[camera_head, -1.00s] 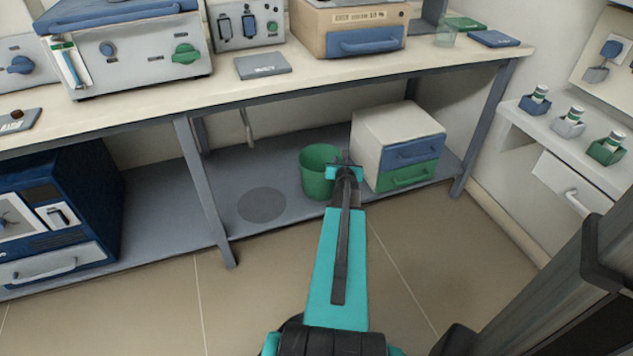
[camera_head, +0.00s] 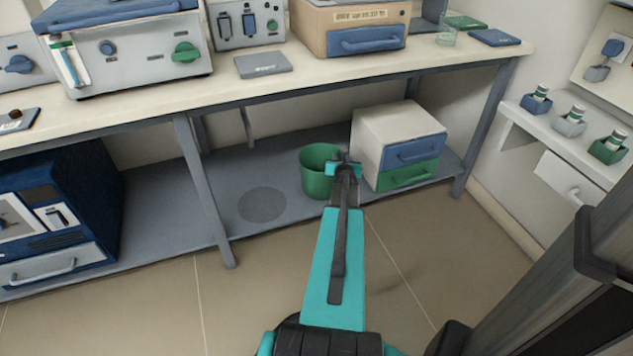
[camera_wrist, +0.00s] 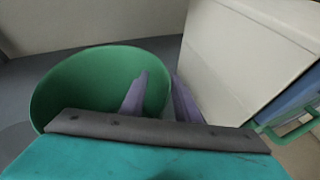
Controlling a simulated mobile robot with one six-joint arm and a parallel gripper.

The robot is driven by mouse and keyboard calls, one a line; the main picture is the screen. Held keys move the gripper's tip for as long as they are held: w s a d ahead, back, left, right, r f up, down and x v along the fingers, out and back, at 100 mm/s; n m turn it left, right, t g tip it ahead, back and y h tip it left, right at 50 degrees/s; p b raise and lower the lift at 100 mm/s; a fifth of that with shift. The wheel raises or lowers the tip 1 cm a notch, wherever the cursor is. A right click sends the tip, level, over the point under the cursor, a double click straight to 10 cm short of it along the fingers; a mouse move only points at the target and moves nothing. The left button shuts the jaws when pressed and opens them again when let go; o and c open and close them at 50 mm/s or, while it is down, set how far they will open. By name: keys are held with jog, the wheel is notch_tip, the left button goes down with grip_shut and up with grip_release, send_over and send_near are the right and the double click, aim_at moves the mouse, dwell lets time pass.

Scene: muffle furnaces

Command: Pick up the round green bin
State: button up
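The round green bin (camera_head: 316,181) stands upright on the lower shelf, left of a small drawer unit. In the wrist view the bin (camera_wrist: 75,85) fills the left half, and its inside looks empty. My gripper (camera_head: 345,161) is at the bin's right side. In the wrist view its two fingers (camera_wrist: 160,80) are apart. The left finger is over the bin's inside and the right finger is just outside the right rim, with the bin's wall between them. Whether a finger touches the wall cannot be told. The lower fingers are partly hidden by my gripper body.
A white drawer unit (camera_head: 385,135) with blue and green drawers stands close to the right of my gripper. A flat dark disc (camera_head: 262,204) lies on the shelf to the left. The bench top (camera_head: 300,88) overhangs the shelf, and a table leg (camera_head: 207,190) stands further left.

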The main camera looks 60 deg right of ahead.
jog(key=shift+c, duration=0.2)
grip_shut()
dwell(1.1)
